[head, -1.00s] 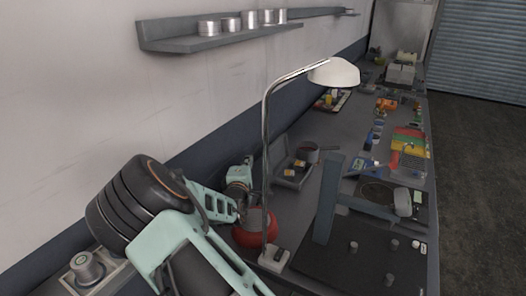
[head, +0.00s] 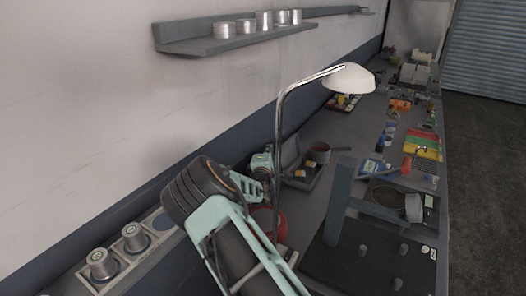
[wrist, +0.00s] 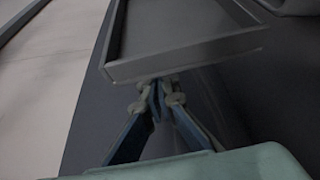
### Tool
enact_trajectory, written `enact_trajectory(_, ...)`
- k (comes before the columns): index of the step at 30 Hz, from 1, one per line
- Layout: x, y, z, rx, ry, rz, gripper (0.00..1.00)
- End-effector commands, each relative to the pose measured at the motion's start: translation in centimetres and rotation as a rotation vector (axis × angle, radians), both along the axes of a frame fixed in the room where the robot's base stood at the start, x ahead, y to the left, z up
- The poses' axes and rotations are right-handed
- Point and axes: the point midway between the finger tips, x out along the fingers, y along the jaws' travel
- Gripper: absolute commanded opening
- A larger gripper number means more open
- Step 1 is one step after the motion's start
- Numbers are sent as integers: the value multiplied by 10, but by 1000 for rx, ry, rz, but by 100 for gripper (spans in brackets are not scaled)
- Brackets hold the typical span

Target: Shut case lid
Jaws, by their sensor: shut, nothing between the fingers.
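The small grey case (head: 303,182) stands open on the bench beside the wall, with small yellow-orange items in it. Its lid (head: 291,149) stands raised on the wall side. My gripper (head: 273,160) is just left of the case, partly hidden by the lamp stem. In the wrist view my gripper (wrist: 160,88) is shut and empty, its fingertips at the near edge of a grey rimmed panel (wrist: 180,63). I cannot tell whether this panel is the lid or the case body, or whether the fingertips touch it.
A desk lamp (head: 348,78) rises close beside my arm, its stem in front of the gripper. A grey upright frame (head: 340,200) stands to the right. A shelf (head: 230,42) with metal cups hangs above.

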Motion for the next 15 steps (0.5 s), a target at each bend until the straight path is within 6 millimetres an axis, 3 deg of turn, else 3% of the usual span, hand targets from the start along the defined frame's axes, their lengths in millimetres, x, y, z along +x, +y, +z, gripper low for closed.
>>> enact_trajectory(6,-10,-15,5,1,-2,0,0)
enact_trajectory(15,-11,-16,5,2,-2,1,0)
